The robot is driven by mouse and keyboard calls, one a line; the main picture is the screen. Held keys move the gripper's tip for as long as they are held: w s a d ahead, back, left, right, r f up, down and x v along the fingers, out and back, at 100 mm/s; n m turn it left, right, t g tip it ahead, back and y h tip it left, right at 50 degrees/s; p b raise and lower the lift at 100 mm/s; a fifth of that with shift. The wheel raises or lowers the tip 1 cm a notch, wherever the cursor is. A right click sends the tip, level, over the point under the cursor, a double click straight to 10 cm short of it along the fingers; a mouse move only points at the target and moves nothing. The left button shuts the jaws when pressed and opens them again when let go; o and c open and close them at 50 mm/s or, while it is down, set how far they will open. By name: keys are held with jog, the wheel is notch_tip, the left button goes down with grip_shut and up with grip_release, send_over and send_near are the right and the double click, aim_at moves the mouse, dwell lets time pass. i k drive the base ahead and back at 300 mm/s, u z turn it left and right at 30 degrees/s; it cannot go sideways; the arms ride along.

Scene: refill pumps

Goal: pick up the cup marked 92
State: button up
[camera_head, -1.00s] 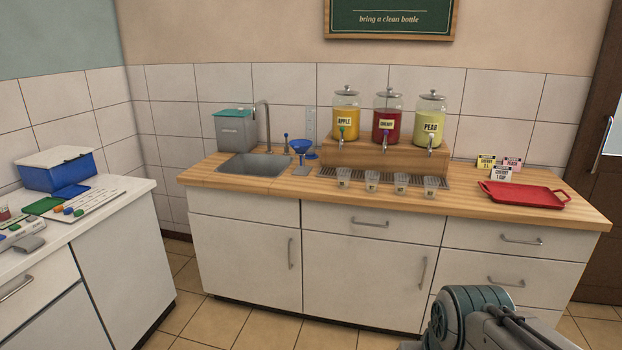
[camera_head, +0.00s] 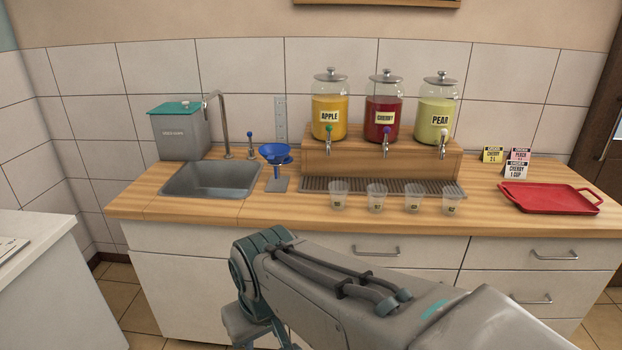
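Several clear cups stand in a row on the wooden counter, in front of the drip grate: a leftmost cup (camera_head: 339,194), a second cup (camera_head: 376,197), a third cup (camera_head: 413,198) and a rightmost cup (camera_head: 450,203). Each bears a small dark label. The numbers are too small to read with certainty, so I cannot tell which is marked 92. My arm crosses the lower right of the view, below the counter front.
Apple, cherry and pear dispensers (camera_head: 384,110) stand on a wooden riser (camera_head: 400,160) behind the cups. A red tray (camera_head: 548,198) and order cards (camera_head: 516,168) are at right. Counter in front of the cups is clear.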

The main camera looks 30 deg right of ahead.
aim_at(376, 199)
jog(key=z, duration=0.5)
jog(key=i, duration=1)
jog(key=z, duration=1.55)
jog(key=i, duration=0.45)
jog(key=z, duration=0.3)
